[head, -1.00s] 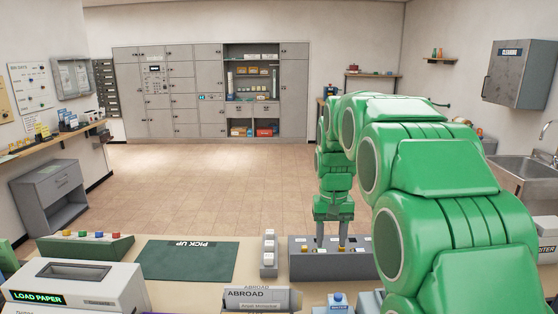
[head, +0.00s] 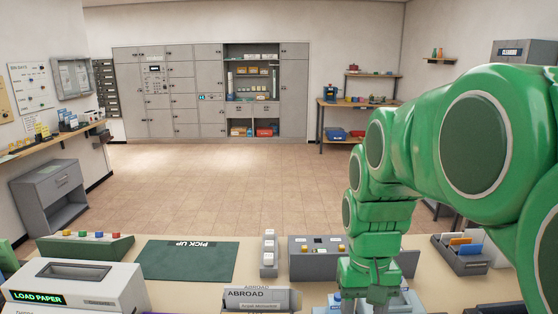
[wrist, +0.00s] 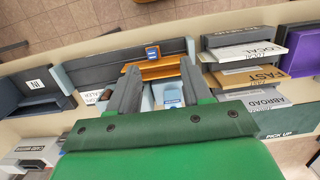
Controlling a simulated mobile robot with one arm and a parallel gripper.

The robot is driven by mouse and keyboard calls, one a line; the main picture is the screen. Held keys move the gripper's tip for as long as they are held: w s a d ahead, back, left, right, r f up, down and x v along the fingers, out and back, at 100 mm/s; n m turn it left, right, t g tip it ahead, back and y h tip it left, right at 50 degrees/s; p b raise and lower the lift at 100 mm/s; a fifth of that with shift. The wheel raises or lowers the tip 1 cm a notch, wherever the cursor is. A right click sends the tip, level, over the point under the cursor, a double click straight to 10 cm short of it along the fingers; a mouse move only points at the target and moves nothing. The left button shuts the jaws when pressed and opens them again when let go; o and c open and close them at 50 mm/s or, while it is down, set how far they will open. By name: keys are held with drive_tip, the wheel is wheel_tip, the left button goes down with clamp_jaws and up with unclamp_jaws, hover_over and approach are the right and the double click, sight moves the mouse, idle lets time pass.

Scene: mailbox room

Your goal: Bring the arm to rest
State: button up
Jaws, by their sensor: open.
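My green arm fills the right side of the head view. My gripper (head: 366,290) hangs down over the right part of the counter, in front of the grey panel box (head: 305,262). In the wrist view my gripper (wrist: 157,85) has its two dark fingers spread apart, with nothing held between them. Beyond and between the fingers lie an orange holder (wrist: 165,68) with a small blue item (wrist: 152,52) and a blue-and-white item (wrist: 172,97). The fingertips are hard to make out in the head view.
The ABROAD tray (head: 258,299) stands left of my gripper, and a tray of coloured folders (head: 460,256) stands to its right. A green PICK UP mat (head: 188,261) and a LOAD PAPER machine (head: 75,285) are further left. The tiled floor (head: 220,185) behind the counter is clear.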

drive_tip(key=s+f, duration=0.2)
drive_tip(key=s, duration=0.6)
drive_tip(key=s+f, duration=0.2)
drive_tip(key=s, duration=0.5)
drive_tip(key=shift+s+d+f, duration=0.2)
drive_tip(key=shift+s+f, duration=0.05)
drive_tip(key=shift+s, duration=0.1)
idle(0.8)
